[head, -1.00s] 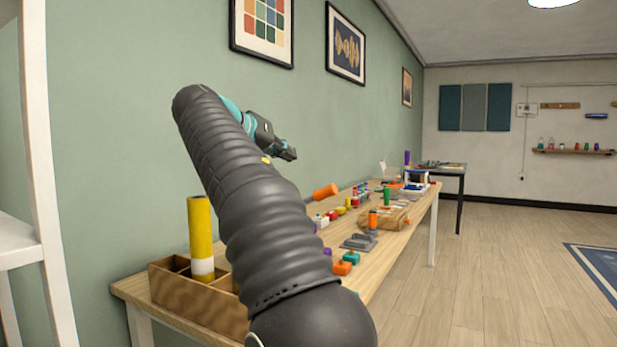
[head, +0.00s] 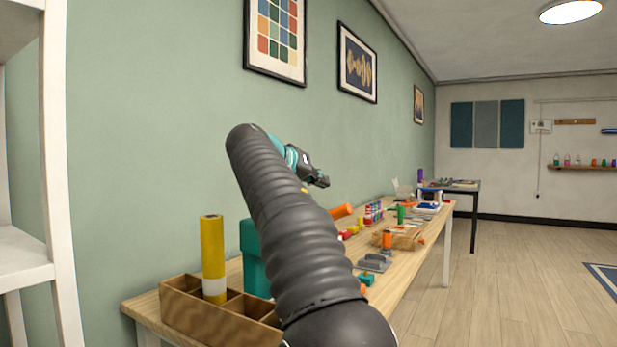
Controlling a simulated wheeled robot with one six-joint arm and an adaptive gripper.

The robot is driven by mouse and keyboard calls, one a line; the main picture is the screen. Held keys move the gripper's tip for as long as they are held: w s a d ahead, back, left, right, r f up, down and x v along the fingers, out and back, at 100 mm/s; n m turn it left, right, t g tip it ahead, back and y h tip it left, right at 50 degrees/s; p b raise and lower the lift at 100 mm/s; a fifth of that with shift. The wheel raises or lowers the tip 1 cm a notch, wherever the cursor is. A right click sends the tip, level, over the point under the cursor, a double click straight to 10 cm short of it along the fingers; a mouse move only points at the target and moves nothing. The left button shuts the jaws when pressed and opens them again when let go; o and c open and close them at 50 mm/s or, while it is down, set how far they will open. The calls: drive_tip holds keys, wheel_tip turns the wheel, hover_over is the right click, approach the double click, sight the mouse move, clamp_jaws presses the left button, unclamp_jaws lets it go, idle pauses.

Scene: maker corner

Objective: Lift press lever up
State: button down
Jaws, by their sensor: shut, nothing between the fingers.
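An orange grip (head: 341,211) sticks out past the right side of my arm, above the table; it looks like the press lever's handle, slanting up to the right. The rest of the lever is hidden behind my arm. A teal block-like body (head: 255,262) shows partly to the left of my arm on the table; I cannot tell whether it belongs to the press. My gripper (head: 322,181) is shut and empty. It is in the air against the green wall, above the orange grip in the picture and apart from it.
A wooden divided box (head: 185,308) with a yellow tube (head: 212,258) stands at the near end of the wooden table (head: 405,278). Small coloured parts, a grey fixture (head: 374,262) and a wooden block crowd the table farther back. White shelving (head: 58,200) is at left.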

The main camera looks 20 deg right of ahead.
sight(339, 217)
drive_tip(key=d+f, duration=0.1)
drive_tip(key=d+f+b, duration=0.1)
drive_tip(key=shift+w+d+f, duration=0.1)
drive_tip(key=shift+f, duration=0.25)
drive_tip(key=shift+s+d+f+b, duration=0.1)
drive_tip(key=shift+s+f+b, duration=0.15)
drive_tip(key=shift+f, duration=0.2)
drive_tip(key=shift+s+d+f+b, duration=0.1)
drive_tip(key=shift+s+f+b, duration=0.1)
drive_tip(key=shift+f, duration=0.25)
drive_tip(key=f+b, duration=0.1)
drive_tip(key=b, duration=0.1)
drive_tip(key=s+f+m+b, duration=0.1)
drive_tip(key=d+f+m+t+y+b, duration=0.1)
drive_tip(key=f+b, duration=0.1)
drive_tip(key=shift+s+b, duration=0.25)
drive_tip(key=shift+b, duration=0.1)
drive_tip(key=shift+d, duration=0.1)
drive_tip(key=shift+t, duration=0.3)
drive_tip(key=r+p, duration=0.2)
drive_tip(key=r, duration=0.1)
drive_tip(key=w+r+p, duration=0.1)
drive_tip(key=r+p, duration=0.2)
drive_tip(key=shift+w, duration=0.2)
drive_tip(key=v, duration=1)
drive_tip(key=shift+w+a, duration=0.25)
drive_tip(key=shift+a, duration=0.25)
